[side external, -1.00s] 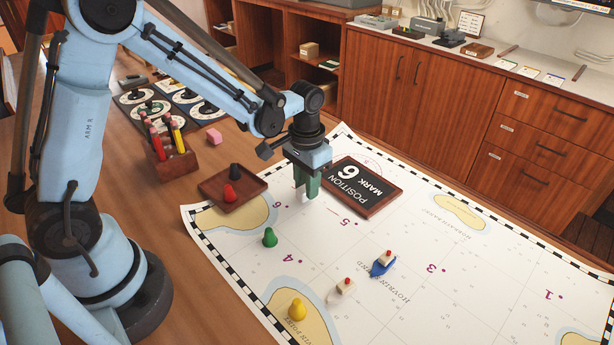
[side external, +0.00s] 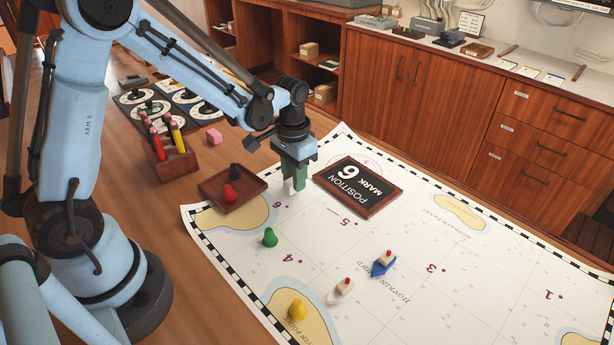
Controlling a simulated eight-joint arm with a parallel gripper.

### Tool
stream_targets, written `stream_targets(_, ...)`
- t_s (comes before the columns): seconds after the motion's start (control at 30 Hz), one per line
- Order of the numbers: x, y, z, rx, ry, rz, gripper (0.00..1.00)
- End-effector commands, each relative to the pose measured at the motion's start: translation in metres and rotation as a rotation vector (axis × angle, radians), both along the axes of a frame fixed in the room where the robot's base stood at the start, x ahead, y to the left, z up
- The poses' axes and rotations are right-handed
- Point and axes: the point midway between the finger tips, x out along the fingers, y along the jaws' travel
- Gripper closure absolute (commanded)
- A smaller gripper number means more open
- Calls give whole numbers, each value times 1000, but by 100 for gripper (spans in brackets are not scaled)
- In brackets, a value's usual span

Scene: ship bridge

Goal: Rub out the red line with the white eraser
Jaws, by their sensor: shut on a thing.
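My gripper (side external: 298,187), with green fingers, points down over the upper left part of the chart (side external: 420,290). It is shut on a small whitish piece, which looks like the white eraser (side external: 299,184); the fingers hide most of it. I cannot tell whether it touches the chart. A short, faint reddish line (side external: 332,210) shows on the chart left of the number 5, to the lower right of my gripper.
A black slate (side external: 358,187) lies right of my gripper. A wooden tray (side external: 243,204) with red and black pieces is at its left. A green pawn (side external: 270,238), a yellow pawn (side external: 297,310) and small boats (side external: 384,264) stand on the chart. A pink block (side external: 215,137) lies behind.

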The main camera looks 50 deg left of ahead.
Motion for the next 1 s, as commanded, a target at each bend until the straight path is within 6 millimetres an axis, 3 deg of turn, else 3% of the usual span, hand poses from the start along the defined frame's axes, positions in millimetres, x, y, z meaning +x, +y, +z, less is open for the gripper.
stream_targets(0.4, -1, 10, 0, 2, 0, 0, 98)
stream_targets(0.8, 1, -12, 0, -1, 0, -2, 98)
stream_targets(1.0, 1, -12, 0, -1, 0, -1, 98)
